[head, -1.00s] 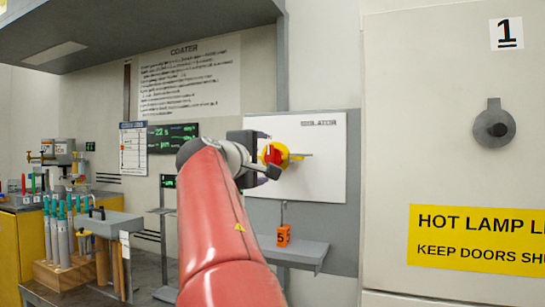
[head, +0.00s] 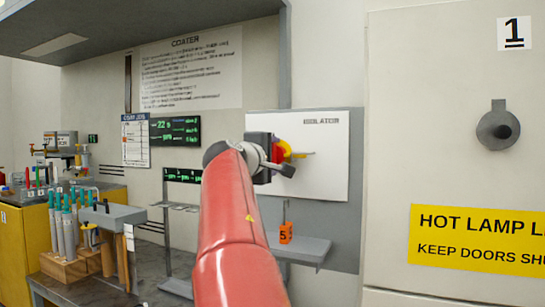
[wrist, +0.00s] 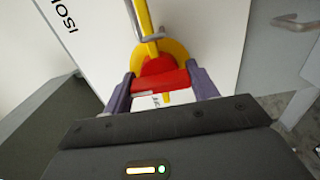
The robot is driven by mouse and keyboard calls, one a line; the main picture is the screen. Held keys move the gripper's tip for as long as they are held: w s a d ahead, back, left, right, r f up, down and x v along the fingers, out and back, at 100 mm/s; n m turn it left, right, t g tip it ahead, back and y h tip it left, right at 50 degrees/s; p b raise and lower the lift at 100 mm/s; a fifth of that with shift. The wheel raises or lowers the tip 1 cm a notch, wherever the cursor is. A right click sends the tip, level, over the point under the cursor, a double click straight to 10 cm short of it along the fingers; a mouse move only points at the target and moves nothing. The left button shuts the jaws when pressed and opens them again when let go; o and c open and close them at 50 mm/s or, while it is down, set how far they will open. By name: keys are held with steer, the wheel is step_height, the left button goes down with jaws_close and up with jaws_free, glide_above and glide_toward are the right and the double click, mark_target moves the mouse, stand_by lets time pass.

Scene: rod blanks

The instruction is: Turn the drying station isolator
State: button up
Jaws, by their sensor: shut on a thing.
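The isolator is a white panel (head: 325,180) lettered ISOLATOR, with a yellow round plate and a red handle. In the head view the yellow plate (head: 285,148) shows only partly past my gripper (head: 277,155). In the wrist view my gripper (wrist: 160,78) has its two purple-grey fingers on either side of the red handle (wrist: 160,82), shut on it. The yellow plate (wrist: 179,54) lies just behind the handle, and a yellow bar (wrist: 142,16) with a grey metal loop runs up from it. The handle's far side is hidden.
A shelf with an orange tag marked 5 (head: 285,232) sits below the panel. A large cabinet (head: 440,120) with a grey round knob (head: 497,130) and a yellow hot-lamp sign stands right. A bench with a wooden tool rack (head: 75,268) stands left.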

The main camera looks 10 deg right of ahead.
steer(key=c, duration=0.5)
